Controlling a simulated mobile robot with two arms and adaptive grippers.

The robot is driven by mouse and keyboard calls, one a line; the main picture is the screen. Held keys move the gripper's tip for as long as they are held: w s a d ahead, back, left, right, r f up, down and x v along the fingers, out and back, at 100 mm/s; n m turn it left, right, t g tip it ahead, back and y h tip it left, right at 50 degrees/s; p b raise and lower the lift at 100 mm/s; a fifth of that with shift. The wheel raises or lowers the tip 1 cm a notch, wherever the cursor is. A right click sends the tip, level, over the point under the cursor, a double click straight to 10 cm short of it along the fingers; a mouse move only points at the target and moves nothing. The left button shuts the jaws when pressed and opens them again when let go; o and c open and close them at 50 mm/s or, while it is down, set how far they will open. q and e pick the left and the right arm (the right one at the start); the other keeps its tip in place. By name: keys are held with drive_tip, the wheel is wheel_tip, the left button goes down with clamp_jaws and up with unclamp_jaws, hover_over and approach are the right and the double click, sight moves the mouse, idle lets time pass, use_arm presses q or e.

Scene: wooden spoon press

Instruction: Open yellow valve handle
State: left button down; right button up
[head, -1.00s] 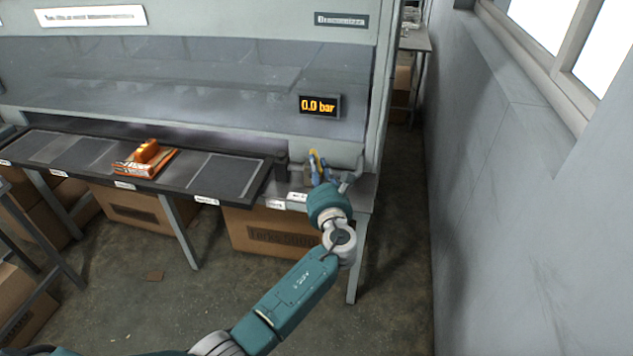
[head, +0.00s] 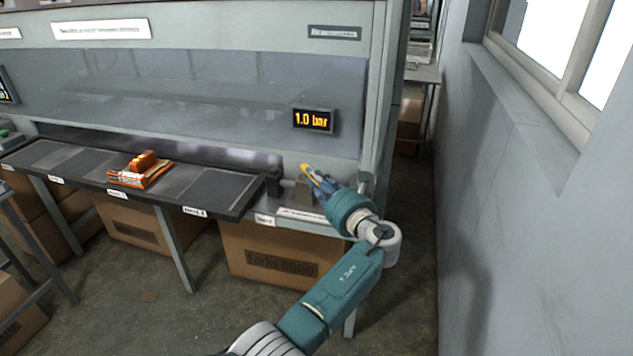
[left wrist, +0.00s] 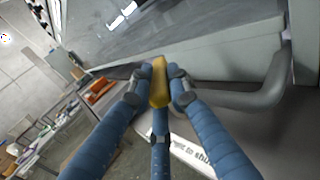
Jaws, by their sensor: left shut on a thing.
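The yellow valve handle (head: 308,172) is at the right end of the machine's front ledge, beside a grey pipe fitting. In the left wrist view the yellow handle (left wrist: 159,84) sits between the blue fingertips, its upper end sticking out beyond them. My left gripper (head: 315,178) is shut on the handle; its blue fingers (left wrist: 158,90) touch it from both sides. The fingers hide the handle's lower part. A display (head: 313,120) above the handle reads 1.0 bar. My right gripper is not in view.
A cardboard box (head: 270,255) stands under the ledge. A grey wall (head: 500,220) bounds the right side, with open floor before it.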

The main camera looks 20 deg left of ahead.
use_arm(q)
drive_tip(key=c, duration=1.8)
unclamp_jaws()
drive_tip(key=shift+w+r, duration=0.1)
drive_tip(key=shift+r, duration=0.25)
drive_tip(key=shift+o, duration=0.8)
drive_tip(key=shift+f, duration=0.15)
wheel_tip(320, 180, up, 10)
drive_tip(key=shift+r, duration=0.1)
drive_tip(key=shift+o, duration=0.3)
